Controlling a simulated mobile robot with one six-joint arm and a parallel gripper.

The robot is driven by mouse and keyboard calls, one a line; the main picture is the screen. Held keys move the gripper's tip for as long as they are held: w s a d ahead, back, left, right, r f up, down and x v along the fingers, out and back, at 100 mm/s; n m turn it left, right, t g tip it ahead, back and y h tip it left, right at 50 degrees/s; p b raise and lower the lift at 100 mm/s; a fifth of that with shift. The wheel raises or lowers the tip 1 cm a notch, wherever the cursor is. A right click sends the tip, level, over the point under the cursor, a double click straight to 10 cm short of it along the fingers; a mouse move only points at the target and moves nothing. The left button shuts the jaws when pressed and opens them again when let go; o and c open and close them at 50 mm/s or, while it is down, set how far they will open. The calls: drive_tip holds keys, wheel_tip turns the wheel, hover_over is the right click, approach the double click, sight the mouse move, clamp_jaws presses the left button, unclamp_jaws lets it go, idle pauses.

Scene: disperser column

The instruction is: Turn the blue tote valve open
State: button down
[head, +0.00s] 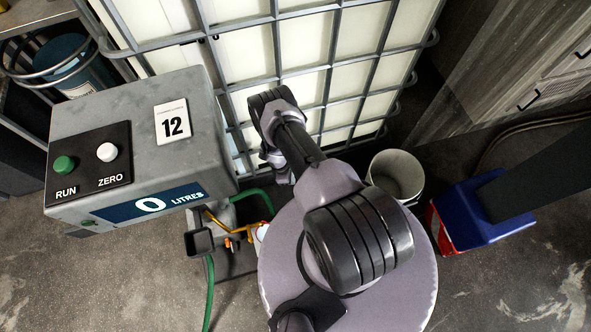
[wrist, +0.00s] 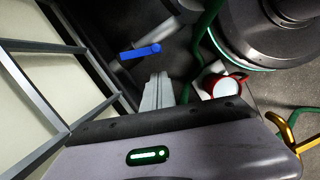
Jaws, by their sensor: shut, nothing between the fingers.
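The blue valve handle (wrist: 140,52) shows in the wrist view, above and slightly left of my gripper's fingertips. It lies across a grey pipe, beside the tote's cage, nearly level in the picture with a slight upward tilt to the right. My gripper (wrist: 158,76) is shut and empty, its fingers pointing toward the handle with a small gap seen between them. In the head view the caged white tote (head: 250,55) stands at the back, and my gripper (head: 282,172) is down at its lower front. The blue handle is hidden there behind my arm.
A grey meter box (head: 130,110) reading 0 litres stands left of my arm. In the wrist view, a white cup with a red rim (wrist: 222,86), a green hose (wrist: 203,28) and a yellow handle (wrist: 291,130) are to the right. A white bucket (head: 397,172) stands right.

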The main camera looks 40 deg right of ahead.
wheel_tip(320, 180, down, 6)
drive_tip(key=w+a+n+b, duration=0.1)
drive_tip(key=w+a+b, duration=0.15)
drive_tip(key=b, duration=0.55)
drive_tip(key=s+d+f+b, duration=0.3)
drive_tip(key=s+d+f, duration=0.1)
drive_tip(key=f, duration=0.3)
drive_tip(key=shift+s+d+f+b, duration=0.2)
drive_tip(key=shift+d+f+b, duration=0.1)
drive_tip(key=shift+d+b, duration=0.15)
